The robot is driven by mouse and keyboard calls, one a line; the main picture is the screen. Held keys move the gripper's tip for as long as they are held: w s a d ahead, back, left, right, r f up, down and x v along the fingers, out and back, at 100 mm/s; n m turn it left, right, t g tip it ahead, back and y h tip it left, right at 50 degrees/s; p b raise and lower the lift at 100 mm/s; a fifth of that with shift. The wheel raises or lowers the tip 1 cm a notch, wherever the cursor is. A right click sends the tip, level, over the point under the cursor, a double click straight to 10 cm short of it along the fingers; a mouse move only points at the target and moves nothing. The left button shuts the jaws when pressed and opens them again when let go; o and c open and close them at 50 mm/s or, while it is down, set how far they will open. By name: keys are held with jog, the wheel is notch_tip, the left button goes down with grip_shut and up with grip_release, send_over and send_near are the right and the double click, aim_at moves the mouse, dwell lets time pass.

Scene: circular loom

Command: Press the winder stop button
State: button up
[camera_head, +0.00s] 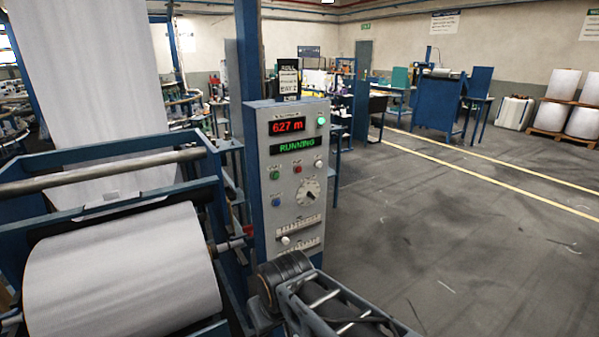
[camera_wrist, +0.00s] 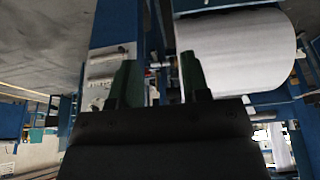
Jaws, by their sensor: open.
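The winder's grey control panel (camera_head: 290,226) stands upright at centre in the head view, its red display (camera_head: 287,126) reading about "627 m" and its green display (camera_head: 297,145) reading "RUNNING". A red button (camera_head: 297,169) sits below, between a green button (camera_head: 274,175) and a whitish one (camera_head: 318,164). A blue button (camera_head: 276,201) is lower left. The button labels are too small to read. In the wrist view my gripper (camera_wrist: 158,80) is open and empty, its two dark green fingers apart. A pale panel face (camera_wrist: 104,68) shows behind the left finger; no button is clear there.
A large white roll (camera_head: 125,270) lies in the blue winder frame left of the panel. The roll also shows in the wrist view (camera_wrist: 238,45). A dial (camera_head: 307,192) is below the buttons. The grey floor (camera_head: 430,230) to the right is open, with yellow lines.

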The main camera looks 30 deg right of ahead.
grip_shut()
dwell(0.3)
dwell(1.4)
